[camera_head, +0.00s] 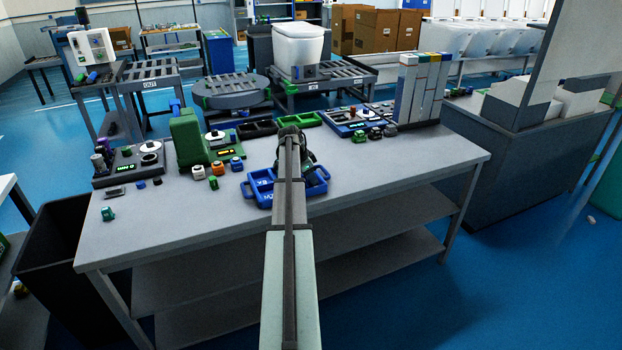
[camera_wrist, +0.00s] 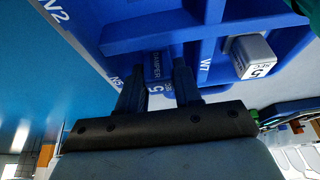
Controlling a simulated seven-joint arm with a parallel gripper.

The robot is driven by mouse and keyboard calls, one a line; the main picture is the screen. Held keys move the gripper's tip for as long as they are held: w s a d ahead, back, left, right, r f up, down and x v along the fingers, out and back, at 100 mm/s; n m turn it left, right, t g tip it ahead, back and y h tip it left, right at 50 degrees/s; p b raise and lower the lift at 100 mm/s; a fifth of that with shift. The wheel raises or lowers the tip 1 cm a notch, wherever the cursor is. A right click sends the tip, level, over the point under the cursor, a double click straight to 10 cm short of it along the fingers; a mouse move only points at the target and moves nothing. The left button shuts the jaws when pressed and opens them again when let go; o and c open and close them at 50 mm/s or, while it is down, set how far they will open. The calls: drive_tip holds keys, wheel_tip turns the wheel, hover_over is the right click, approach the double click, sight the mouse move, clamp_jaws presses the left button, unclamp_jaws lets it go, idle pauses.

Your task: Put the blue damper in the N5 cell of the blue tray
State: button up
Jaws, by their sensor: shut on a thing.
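The blue tray (camera_head: 262,199) lies on the table in the head view, partly hidden behind my arm. In the wrist view the blue tray (camera_wrist: 125,22) fills the upper part, with labels reading N5, W7 and another at the corner. My gripper (camera_wrist: 158,82) is shut on the blue damper (camera_wrist: 158,70), whose side reads DAMPER and 5. The damper is at the cell by the N5 label; I cannot tell whether it touches the cell floor. In the head view the damper and fingertips are hidden by my arm.
A grey block marked SEC 5 (camera_wrist: 254,56) sits in another tray cell. A green machine (camera_head: 188,138) and small coloured parts (camera_head: 213,182) stand left of the tray. Dark and green bins (camera_head: 257,129) are behind it.

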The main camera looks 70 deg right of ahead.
drive_tip(key=shift+f, duration=0.1)
drive_tip(key=o, duration=1)
drive_tip(key=v, duration=1.2)
